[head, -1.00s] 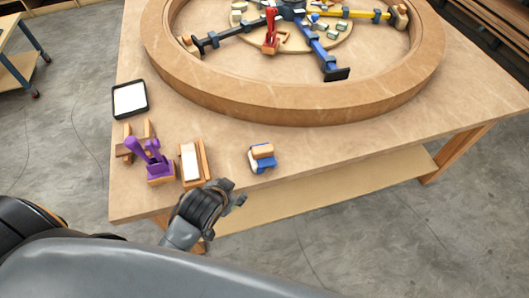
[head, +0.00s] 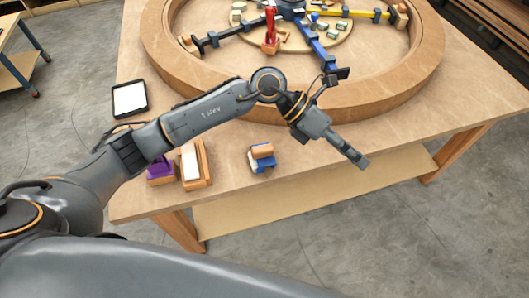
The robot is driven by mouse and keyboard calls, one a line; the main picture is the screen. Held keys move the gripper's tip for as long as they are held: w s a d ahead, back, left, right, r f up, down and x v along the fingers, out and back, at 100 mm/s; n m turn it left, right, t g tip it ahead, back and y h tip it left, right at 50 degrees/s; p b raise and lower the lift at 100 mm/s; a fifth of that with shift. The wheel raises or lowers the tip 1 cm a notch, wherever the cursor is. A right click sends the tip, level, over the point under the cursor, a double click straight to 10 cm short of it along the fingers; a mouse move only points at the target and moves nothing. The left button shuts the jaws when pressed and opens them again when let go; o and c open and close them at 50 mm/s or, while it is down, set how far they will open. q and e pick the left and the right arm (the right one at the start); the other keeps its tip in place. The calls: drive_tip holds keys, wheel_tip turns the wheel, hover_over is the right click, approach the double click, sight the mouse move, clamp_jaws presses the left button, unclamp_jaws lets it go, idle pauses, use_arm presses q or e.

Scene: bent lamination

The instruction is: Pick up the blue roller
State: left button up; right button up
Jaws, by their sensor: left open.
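The blue roller (head: 263,164), a small blue piece with a tan wooden cylinder on top, sits near the table's front edge. My left arm reaches over the table behind it. My left gripper (head: 355,158) is to the right of the roller, pointing down and right over the front edge. It is apart from the roller and open, with nothing seen in it; the fingers are small and hard to make out. My right gripper is out of view.
A large wooden ring (head: 390,98) with clamps inside fills the back of the table (head: 215,185). A wooden box with a white pad (head: 190,162) and a partly hidden purple tool (head: 160,171) stand left of the roller. A black-rimmed tray (head: 129,98) lies farther left.

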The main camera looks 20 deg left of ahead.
use_arm(q)
drive_tip(key=w+a+f+m+y, duration=0.1)
drive_tip(key=w+a+f+y, duration=0.1)
drive_tip(key=a+y, duration=0.25)
drive_tip(key=w+a+f+y, duration=0.2)
drive_tip(key=a+f+y, duration=0.1)
drive_tip(key=a, duration=0.3)
drive_tip(key=t+y+p, duration=0.1)
drive_tip(key=y+p, duration=0.1)
drive_tip(key=y, duration=0.3)
hover_over(263, 148)
drive_tip(key=shift+h, duration=0.25)
drive_tip(key=f, duration=0.6)
drive_tip(key=shift+w+f, duration=0.25)
drive_tip(key=shift+f, duration=0.4)
drive_tip(key=f+p, duration=0.2)
drive_tip(key=f, duration=0.1)
drive_tip(key=f+p, duration=0.1)
drive_tip(key=shift+s+f, duration=0.3)
drive_tip(key=shift+f, duration=0.4)
clamp_jaws()
